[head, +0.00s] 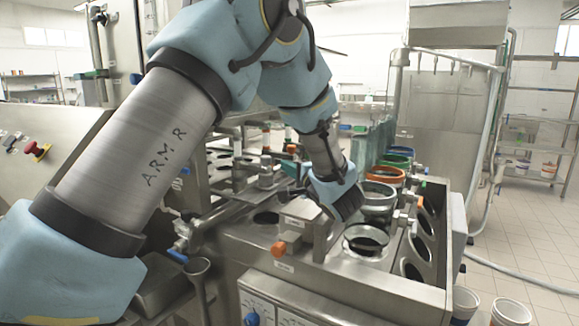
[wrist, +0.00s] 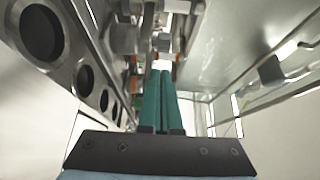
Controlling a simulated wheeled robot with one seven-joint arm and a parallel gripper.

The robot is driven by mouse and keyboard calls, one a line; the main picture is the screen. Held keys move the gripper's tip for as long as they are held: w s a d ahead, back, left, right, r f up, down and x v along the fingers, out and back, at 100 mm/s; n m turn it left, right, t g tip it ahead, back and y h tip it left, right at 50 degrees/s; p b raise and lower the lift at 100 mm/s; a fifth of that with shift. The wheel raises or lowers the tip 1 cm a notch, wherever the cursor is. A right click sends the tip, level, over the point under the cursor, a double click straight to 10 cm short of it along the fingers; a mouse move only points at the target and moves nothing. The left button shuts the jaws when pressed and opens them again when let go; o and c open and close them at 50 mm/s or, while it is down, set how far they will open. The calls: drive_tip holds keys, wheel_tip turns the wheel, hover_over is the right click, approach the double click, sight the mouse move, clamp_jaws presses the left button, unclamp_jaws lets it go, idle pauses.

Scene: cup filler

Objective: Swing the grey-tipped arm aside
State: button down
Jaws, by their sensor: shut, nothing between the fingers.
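The grey-tipped arm (head: 266,163) appears to be the small upright metal piece with a grey top over the middle of the filler deck in the head view. My gripper (head: 286,165) reaches in from the right, with its teal fingers pointing left and close beside that piece. I cannot tell whether they touch it. In the wrist view, my gripper (wrist: 161,68) has its two teal fingers together and empty. Metal fittings stand just beyond the fingertips there, and I cannot surely pick out the grey tip among them.
Rings in orange (head: 384,174), green and blue line the right side, beside a row of round holes (wrist: 42,33). A grey funnel (head: 199,266) is at the front left. Open floor (head: 540,260) lies to the right.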

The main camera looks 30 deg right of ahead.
drive_tip(key=shift+w+d+p, duration=0.15)
drive_tip(key=shift+w+p, duration=0.7)
drive_tip(key=shift+w, duration=2.3)
